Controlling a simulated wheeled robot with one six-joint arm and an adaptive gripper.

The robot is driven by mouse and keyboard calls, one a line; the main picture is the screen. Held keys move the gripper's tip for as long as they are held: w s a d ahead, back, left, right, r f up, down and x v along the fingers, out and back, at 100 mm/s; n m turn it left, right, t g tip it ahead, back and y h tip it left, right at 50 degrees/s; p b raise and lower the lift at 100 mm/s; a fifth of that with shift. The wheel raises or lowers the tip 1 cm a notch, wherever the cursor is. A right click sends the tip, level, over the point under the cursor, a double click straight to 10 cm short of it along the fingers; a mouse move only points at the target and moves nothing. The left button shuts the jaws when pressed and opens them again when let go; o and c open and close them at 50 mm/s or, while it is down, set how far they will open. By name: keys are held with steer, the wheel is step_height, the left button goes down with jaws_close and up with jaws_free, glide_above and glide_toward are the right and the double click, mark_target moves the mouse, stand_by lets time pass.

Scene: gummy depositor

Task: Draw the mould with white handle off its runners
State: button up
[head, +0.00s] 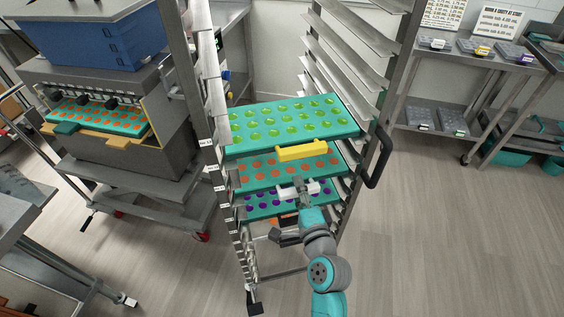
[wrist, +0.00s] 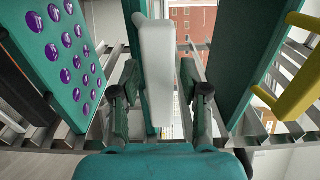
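The mould with white handle is the teal tray with orange cavities (head: 262,172) on the middle runners of the rack. Its white handle (head: 291,191) sticks out at the front. In the wrist view, turned sideways, the white handle (wrist: 157,75) lies between the two fingers of my gripper (wrist: 160,85). A thin gap shows between the handle and the right finger; the left finger is close against or beside it. In the head view my gripper (head: 303,194) is at the handle and partly covers it. The mould appears edge-on behind the handle in the wrist view.
Above is a mould with green cavities (head: 250,122) and yellow handle (head: 302,150). Below is one with purple cavities (head: 263,204). A black rack handle (head: 379,160) stands out at right. A depositor machine (head: 110,100) is at left.

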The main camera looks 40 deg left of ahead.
jaws_close()
steer(key=v, duration=1.2)
steer(key=shift+r, duration=0.2)
stand_by(0.4)
steer(key=shift+r, duration=0.35)
steer(key=shift+s, duration=0.1)
steer(key=v, duration=1.1)
steer(key=shift+s+d, duration=0.15)
steer(key=shift+d, duration=0.05)
stand_by(0.6)
